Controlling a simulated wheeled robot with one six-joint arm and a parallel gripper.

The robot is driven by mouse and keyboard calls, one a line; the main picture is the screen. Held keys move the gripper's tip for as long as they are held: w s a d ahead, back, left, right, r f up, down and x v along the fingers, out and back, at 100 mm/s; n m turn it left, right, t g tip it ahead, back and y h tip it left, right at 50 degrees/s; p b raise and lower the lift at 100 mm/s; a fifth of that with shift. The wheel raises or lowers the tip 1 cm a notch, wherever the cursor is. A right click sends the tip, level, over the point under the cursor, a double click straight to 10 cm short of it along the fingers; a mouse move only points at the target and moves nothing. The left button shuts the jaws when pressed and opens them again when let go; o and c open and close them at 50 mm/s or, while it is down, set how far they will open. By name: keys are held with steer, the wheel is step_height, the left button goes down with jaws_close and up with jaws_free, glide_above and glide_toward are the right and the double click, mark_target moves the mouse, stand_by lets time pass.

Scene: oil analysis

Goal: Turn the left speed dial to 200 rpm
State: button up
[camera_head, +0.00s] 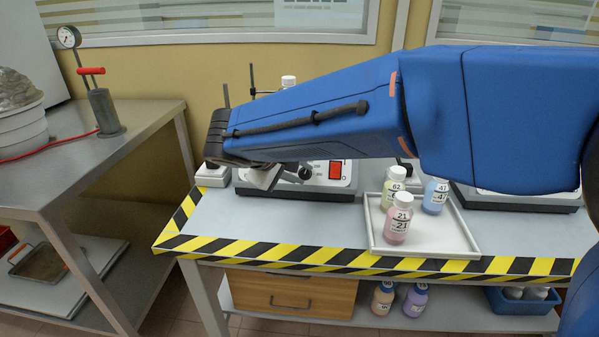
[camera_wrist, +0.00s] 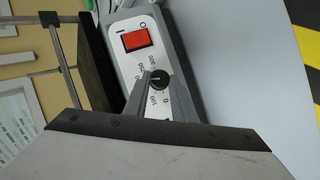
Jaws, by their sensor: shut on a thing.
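The speed dial (camera_wrist: 159,80) is a round black knob on the white front panel of a stirrer (camera_wrist: 182,55), with numbers printed around it. Some numbers are hidden by my fingers, and I cannot read the exact setting. My gripper (camera_wrist: 157,84) is shut on the dial, one finger on each side of it. In the head view the same stirrer (camera_head: 318,186) stands at the left of the bench, and my gripper (camera_head: 288,172) reaches its front. My blue arm hides much of the stirrer there. A red switch (camera_wrist: 138,39) sits on the panel beside the dial.
A white tray (camera_head: 467,243) with several labelled bottles, one pink (camera_head: 397,224), stands right of the stirrer. Another device (camera_head: 520,198) is partly hidden behind my arm. Yellow-black tape (camera_head: 300,256) marks the bench edge. Bare bench lies between stirrer and tray.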

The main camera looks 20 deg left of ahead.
steer(key=shift+f, duration=0.15)
steer(key=o, duration=1.1)
steer(key=shift+c, duration=0.2)
steer(key=shift+s+r, duration=0.1)
steer(key=shift+r, duration=0.1)
steer(key=v, duration=1.7)
steer(key=shift+s+a, duration=0.1)
steer(key=shift+s, duration=0.05)
